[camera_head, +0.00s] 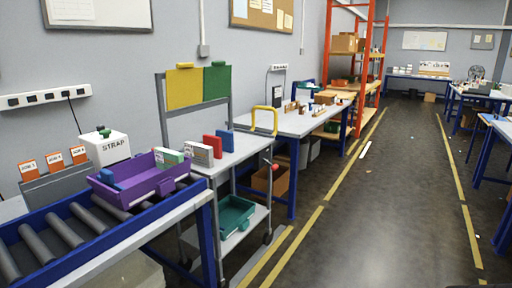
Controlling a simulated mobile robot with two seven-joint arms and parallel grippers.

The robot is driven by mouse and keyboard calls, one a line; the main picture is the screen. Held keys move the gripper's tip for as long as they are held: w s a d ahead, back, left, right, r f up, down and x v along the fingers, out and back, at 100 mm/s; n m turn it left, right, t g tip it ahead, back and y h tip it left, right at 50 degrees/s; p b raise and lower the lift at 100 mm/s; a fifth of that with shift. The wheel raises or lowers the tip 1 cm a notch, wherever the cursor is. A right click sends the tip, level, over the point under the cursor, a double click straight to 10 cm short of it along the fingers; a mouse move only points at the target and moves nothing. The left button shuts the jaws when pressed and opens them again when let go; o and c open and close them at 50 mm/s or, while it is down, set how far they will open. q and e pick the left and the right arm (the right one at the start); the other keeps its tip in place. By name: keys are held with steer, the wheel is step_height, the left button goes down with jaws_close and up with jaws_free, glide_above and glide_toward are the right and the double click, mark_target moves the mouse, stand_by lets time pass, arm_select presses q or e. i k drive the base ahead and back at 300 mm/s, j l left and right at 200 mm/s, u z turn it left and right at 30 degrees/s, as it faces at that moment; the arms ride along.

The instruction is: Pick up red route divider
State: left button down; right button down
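The red divider (213,145) is a small upright red slab on the grey top of a cart (238,152). It stands between a blue slab (226,139) behind it and a pale grey-white block (200,153) in front of it. Another white and green block (170,157) is at the near left, by the purple tray. Neither of my grippers shows in the head view.
A purple tray (150,185) sits on a roller conveyor (62,228) at the left.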

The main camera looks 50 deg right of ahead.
mark_target(215, 142)
steer(key=z, duration=1.15)
steer(key=i+l+z, duration=0.3)
steer(key=i, duration=0.3)
steer(key=i+z, duration=0.3)
steer(key=i, duration=0.25)
